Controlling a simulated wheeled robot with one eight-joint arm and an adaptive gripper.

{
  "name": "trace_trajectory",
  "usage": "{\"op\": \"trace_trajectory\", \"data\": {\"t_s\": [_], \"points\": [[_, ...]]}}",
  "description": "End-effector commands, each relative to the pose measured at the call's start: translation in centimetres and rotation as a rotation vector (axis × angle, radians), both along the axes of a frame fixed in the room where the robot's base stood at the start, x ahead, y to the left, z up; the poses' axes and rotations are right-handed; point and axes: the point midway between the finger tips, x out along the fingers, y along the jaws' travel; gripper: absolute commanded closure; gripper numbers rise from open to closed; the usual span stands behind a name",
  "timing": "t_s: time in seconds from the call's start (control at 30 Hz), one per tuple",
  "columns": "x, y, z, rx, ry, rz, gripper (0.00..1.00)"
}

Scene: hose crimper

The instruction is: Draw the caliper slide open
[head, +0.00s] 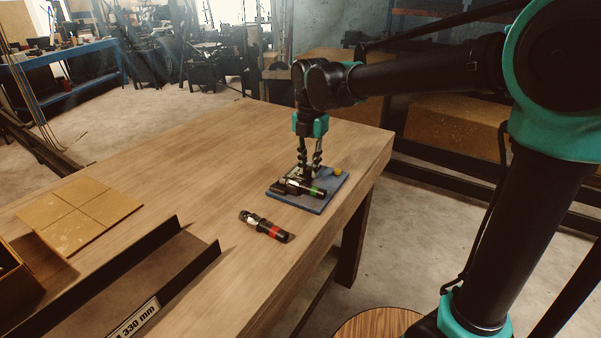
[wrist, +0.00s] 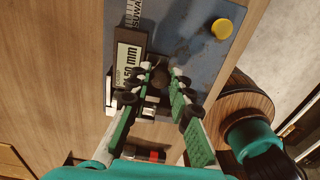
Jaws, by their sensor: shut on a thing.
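The caliper lies on a blue board (head: 322,207) near the table's right edge. In the wrist view its display (wrist: 129,68) reads "50 mm" in part, and its pale scale (wrist: 133,14) runs up beyond it. My gripper (head: 308,173) points down over the board. In the wrist view my gripper (wrist: 160,74) has a finger on each side of a dark rounded knob (wrist: 159,79) beside the display, apparently part of the caliper slide, and is shut on it. The fingers hide part of the caliper and its jaws.
A red-banded fitting (head: 265,226) lies on the table in front. A dark tray (head: 140,285) and tan tile (head: 80,214) are at left.

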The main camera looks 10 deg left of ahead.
Motion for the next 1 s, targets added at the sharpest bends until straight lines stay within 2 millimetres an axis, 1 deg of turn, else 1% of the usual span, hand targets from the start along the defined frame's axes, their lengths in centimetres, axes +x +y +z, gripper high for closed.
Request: {"op": "trace_trajectory", "data": {"t_s": [0.7,0.9,0.93,1.0], "points": [[1.3,-0.4,0.0,0.000,0.000,-0.001,1.00],[1.3,-0.4,0.0,0.000,0.000,0.000,1.00],[1.3,-0.4,0.0,0.000,0.000,0.000,0.78],[1.3,-0.4,0.0,0.000,0.000,0.000,0.69]]}}
